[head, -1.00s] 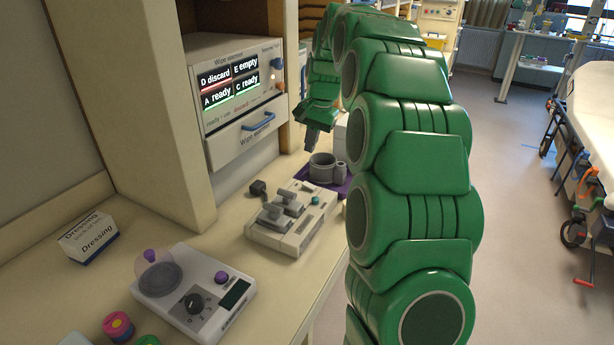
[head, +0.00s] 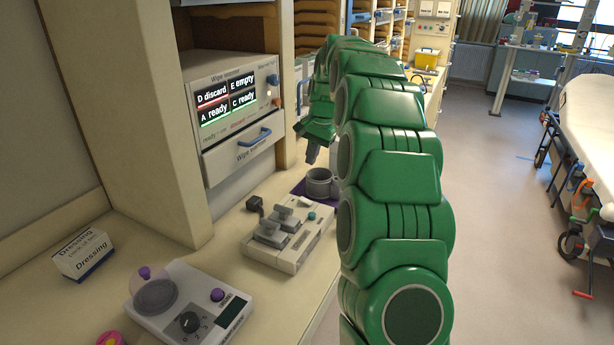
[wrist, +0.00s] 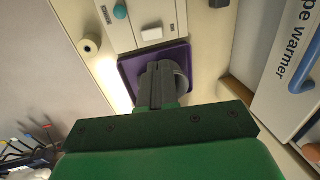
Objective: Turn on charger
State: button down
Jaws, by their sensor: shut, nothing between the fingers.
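The likely charger (head: 276,258) is a pale grey box with darker grey blocks in it, lying on the counter. A teal button (head: 311,216) sits at its far end; the button also shows at the top of the wrist view (wrist: 120,10). My gripper (head: 312,158) points down above a grey cup (head: 318,186), beyond the charger. In the wrist view my shut, empty fingers (wrist: 160,68) lie in front of the cup (wrist: 181,78) and partly hide it. I cannot tell whether they touch it. The charger's power state is not clear.
A purple mat (head: 300,188) lies under the cup. A wipe warmer (head: 238,150) with a blue-handled drawer stands behind the charger. A white device with a dial (head: 165,318) and a dressing box (head: 84,254) are nearer. Bare counter lies between them.

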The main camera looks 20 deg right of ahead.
aim_at(307, 201)
jog(key=f, duration=0.4)
jog(key=w+a+f, duration=0.1)
jog(key=f, duration=0.3)
jog(key=w+a+f, duration=0.1)
jog(key=f, duration=0.4)
jog(key=shift+f, duration=0.1)
jog(key=shift+w+a+f, duration=0.1)
jog(key=shift+w+f, duration=0.05)
jog(key=shift+f, duration=0.05)
dwell(0.4)
jog(key=shift+s+d+g, duration=0.3)
jog(key=shift+s+d, duration=0.35)
jog(key=shift+s, duration=0.05)
notch_tip(307, 201, up, 14)
jog(key=s+d, duration=0.1)
jog(key=shift+s+d, duration=0.25)
jog(key=shift+d, duration=0.05)
